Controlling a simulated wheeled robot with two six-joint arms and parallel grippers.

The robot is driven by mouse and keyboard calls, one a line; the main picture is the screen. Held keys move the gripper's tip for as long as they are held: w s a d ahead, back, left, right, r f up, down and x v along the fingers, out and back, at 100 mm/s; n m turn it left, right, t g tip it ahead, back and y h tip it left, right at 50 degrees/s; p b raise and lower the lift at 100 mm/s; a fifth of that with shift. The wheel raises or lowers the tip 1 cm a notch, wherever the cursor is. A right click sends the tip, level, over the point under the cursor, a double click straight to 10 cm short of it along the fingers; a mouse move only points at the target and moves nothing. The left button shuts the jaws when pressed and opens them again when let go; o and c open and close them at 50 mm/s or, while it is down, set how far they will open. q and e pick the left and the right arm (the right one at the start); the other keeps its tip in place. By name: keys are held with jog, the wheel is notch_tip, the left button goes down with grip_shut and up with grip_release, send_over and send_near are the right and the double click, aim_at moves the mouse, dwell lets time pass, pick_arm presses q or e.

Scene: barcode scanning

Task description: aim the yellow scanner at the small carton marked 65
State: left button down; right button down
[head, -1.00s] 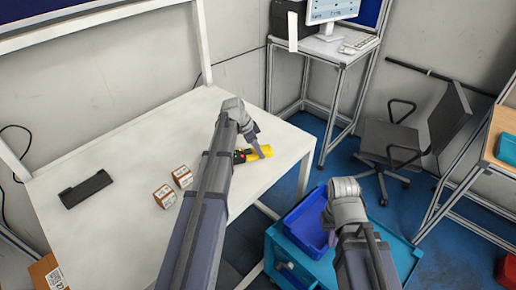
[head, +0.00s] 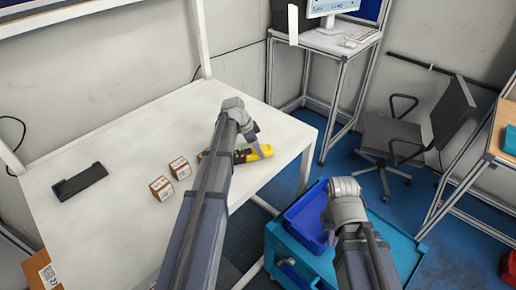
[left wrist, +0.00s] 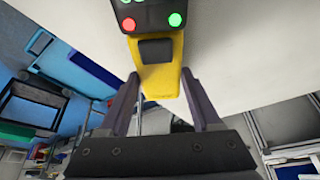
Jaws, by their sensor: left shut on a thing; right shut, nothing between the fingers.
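The yellow scanner (head: 264,151) has a dark keypad part with red and green buttons. My left gripper (head: 254,145) is shut on it, over the right part of the white table. In the left wrist view the scanner (left wrist: 160,80) lies between the two fingers, its button end cut off at the top. Two small cartons stand on the table, one nearer (head: 161,188) and one farther (head: 180,168), left of my left arm. Their labels are too small to read, so I cannot tell which is 65. My right gripper (head: 333,237) is shut and empty near the blue bin.
A black device (head: 80,182) lies on the left of the white table (head: 110,235). A larger brown box (head: 42,271) is at the lower left. A blue bin (head: 308,218) sits on a teal cart (head: 380,233) at the right. The back of the table is clear.

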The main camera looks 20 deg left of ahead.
notch_tip(320, 180, up, 12)
jog(key=p, duration=1.1)
jog(key=shift+f, duration=0.2)
